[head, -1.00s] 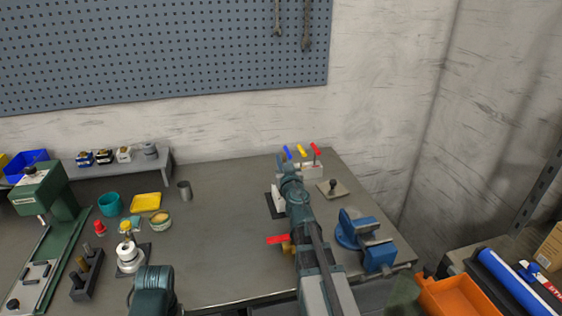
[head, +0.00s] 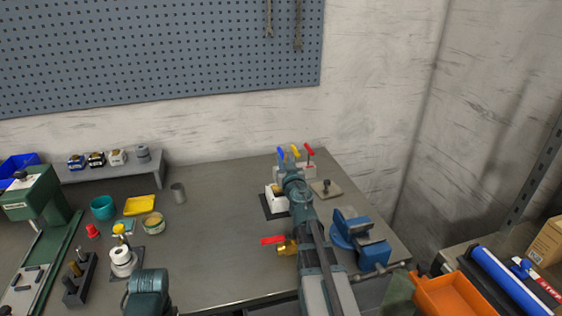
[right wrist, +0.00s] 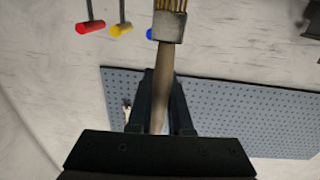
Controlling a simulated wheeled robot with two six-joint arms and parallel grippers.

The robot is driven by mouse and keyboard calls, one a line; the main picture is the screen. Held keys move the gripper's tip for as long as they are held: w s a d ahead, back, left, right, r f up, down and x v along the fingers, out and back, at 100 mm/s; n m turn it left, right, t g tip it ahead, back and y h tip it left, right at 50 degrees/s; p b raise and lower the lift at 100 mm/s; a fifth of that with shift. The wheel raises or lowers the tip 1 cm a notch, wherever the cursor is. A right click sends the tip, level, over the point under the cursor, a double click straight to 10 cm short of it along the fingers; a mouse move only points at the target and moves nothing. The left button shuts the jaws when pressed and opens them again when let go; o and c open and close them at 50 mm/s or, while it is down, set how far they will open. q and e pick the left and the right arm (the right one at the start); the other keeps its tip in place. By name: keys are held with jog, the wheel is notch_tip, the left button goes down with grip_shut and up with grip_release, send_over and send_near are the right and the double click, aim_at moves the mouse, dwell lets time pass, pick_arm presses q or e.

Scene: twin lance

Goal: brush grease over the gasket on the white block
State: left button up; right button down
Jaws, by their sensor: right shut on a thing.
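The white block (head: 271,203) stands on a dark mat (head: 273,213) right of the bench's middle, in the head view. Something tan shows on its top, too small to tell; I cannot make out the gasket. My right gripper (right wrist: 161,90) is shut on the wooden handle of a brush (right wrist: 168,27) with tan bristles pointing away from it. In the head view my right arm reaches over the bench beside the block and partly hides it. A small round tin (head: 153,223) with yellowish contents stands at the left. My left gripper is out of view; only part of that arm shows.
T-handles in blue, yellow and red (head: 309,151) stand behind the block. A blue vise (head: 362,240) is at the right, a brass valve with a red handle (head: 273,240) in front. The middle of the bench is clear.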

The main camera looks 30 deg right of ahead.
jog(key=shift+d, duration=0.2)
jog(key=shift+s+d, duration=0.15)
jog(key=shift+d, duration=0.35)
jog(key=shift+a, duration=0.15)
jog(key=shift+a, duration=0.55)
jog(key=shift+w+a, duration=0.1)
jog(key=shift+w, duration=0.1)
jog(key=shift+w+a, duration=0.1)
jog(key=shift+a, duration=0.45)
jog(key=shift+a, duration=0.1)
jog(key=shift+w+a, duration=0.2)
jog(key=shift+a, duration=0.35)
jog(key=shift+a, duration=0.1)
